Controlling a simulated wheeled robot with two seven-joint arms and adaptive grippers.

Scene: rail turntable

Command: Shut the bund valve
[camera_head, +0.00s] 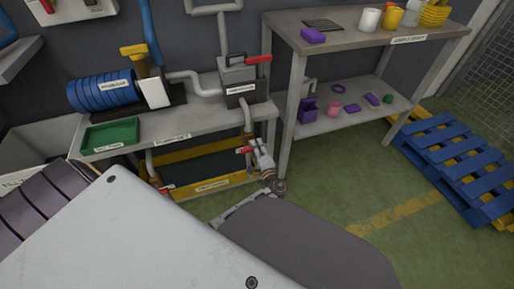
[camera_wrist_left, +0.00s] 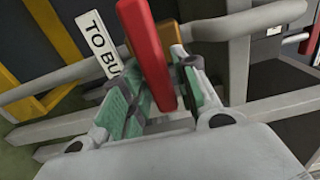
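A red valve lever (camera_wrist_left: 155,55) runs between the green-padded fingers of my left gripper (camera_wrist_left: 160,95) in the left wrist view. The fingers are partly brought together around it; whether both pads press on it is not clear. A white sign reading "TO BU…" (camera_wrist_left: 97,42) is beside it, cut off by my gripper. In the head view, the red lever (camera_head: 245,150) shows at my left gripper (camera_head: 262,156), low in front of the bench by the pipework. The valve body is mostly hidden. My right gripper is not in view.
A grey bench (camera_head: 190,122) carries a green tray (camera_head: 110,134), a blue ribbed cylinder (camera_head: 101,92) and a grey box with another red lever (camera_head: 258,60). A yellow-edged bund frame (camera_head: 215,184) is below. A shelf table (camera_head: 292,125) stands right; blue pallets (camera_head: 455,160) lie beyond.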

